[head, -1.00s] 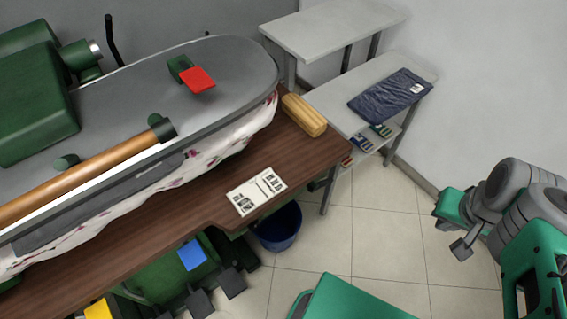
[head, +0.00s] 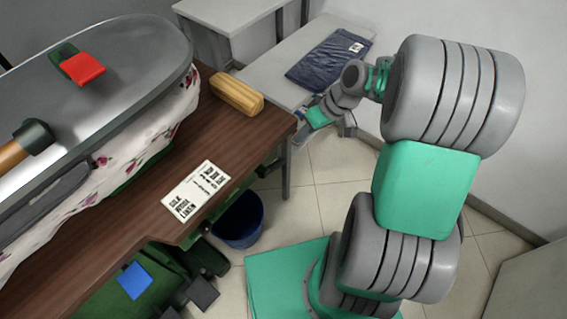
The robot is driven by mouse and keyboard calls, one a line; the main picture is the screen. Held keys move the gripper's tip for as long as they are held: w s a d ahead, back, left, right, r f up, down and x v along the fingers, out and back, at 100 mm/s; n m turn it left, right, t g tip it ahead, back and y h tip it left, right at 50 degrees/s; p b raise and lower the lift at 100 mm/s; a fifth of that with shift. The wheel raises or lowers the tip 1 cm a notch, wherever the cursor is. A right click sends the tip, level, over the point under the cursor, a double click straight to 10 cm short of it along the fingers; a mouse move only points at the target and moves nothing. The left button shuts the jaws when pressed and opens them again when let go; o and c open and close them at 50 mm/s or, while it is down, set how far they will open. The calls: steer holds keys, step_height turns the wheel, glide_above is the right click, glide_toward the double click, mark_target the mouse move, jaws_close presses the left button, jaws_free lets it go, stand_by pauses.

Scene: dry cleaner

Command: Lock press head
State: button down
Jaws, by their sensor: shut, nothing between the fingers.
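The press head (head: 130,60) is a large grey metal plate at the upper left. It lies low over a floral-covered padded board (head: 135,158); I cannot tell whether they touch all round. A red tab (head: 82,68) on a green mount sits on top of the head near its rounded end. A wooden bar handle with a dark end cap (head: 36,137) runs along its front side. My gripper (head: 347,127) is small in the picture, right of the table's corner, shut and empty, well apart from the press. Its fingers show only in part.
A brown wooden table (head: 150,205) carries the press, a yellow block (head: 237,95) and a printed card (head: 196,191). A blue bin (head: 239,220) stands below. A blue pedal (head: 134,281) is at lower left. Folded dark cloth (head: 328,60) lies on a grey table (head: 262,68).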

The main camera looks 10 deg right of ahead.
steer(key=n+y+b, duration=0.1)
steer(key=y, duration=0.1)
glide_toward(284, 161)
step_height(284, 161, up, 3)
steer(key=shift+t, duration=0.4)
steer(key=x, duration=0.4)
steer(key=b+x, duration=0.1)
steer(key=x, duration=0.4)
steer(key=shift+s+a, duration=0.15)
steer(key=shift+s, duration=0.05)
